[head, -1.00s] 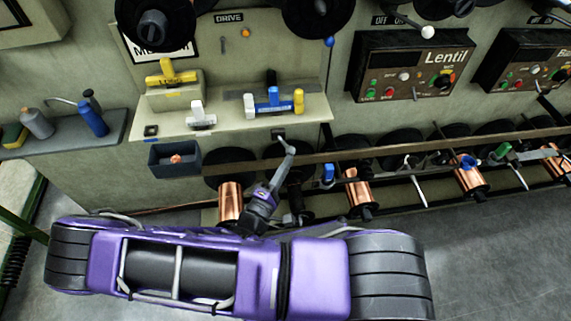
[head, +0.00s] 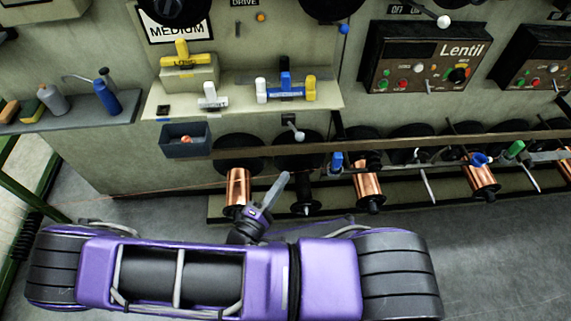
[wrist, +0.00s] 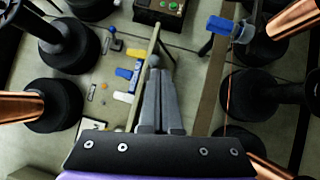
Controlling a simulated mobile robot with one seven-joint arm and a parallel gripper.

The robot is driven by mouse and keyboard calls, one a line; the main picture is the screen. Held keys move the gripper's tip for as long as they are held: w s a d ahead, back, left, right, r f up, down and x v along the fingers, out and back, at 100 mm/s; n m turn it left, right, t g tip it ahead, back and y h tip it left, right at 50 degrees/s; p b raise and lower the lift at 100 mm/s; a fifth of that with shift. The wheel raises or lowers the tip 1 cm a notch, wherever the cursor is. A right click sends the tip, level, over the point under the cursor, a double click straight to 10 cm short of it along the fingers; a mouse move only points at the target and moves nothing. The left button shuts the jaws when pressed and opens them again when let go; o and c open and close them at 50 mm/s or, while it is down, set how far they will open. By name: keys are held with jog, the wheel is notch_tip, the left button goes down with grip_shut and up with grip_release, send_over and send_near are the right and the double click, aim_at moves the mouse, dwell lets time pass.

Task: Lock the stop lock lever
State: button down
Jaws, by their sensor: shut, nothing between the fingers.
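A small lever with a pale round knob (head: 299,135) sits on a dark mount on the wall, just under the shelf's front edge. It may be the stop lock lever; I see no label naming it. My gripper (head: 284,177) is below it in the head view, apart from it, with its fingers together and empty. The wrist view shows the grey fingers (wrist: 156,80) side by side, pointing at the wall and shelf area. A rounded grey shape at their tips is too unclear to name.
A shelf (head: 240,105) carries yellow, white and blue handles. A dark bin (head: 185,146) hangs below its left end. A long rail (head: 430,143) runs in front of several spools, with a blue clamp (head: 337,161) on it. A control box (head: 422,58) is right.

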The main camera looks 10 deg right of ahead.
jog(key=s, duration=0.1)
jog(key=s+a, duration=0.1)
jog(key=s, duration=0.1)
jog(key=shift+s+f, duration=0.2)
jog(key=shift+s, duration=0.05)
dwell(0.4)
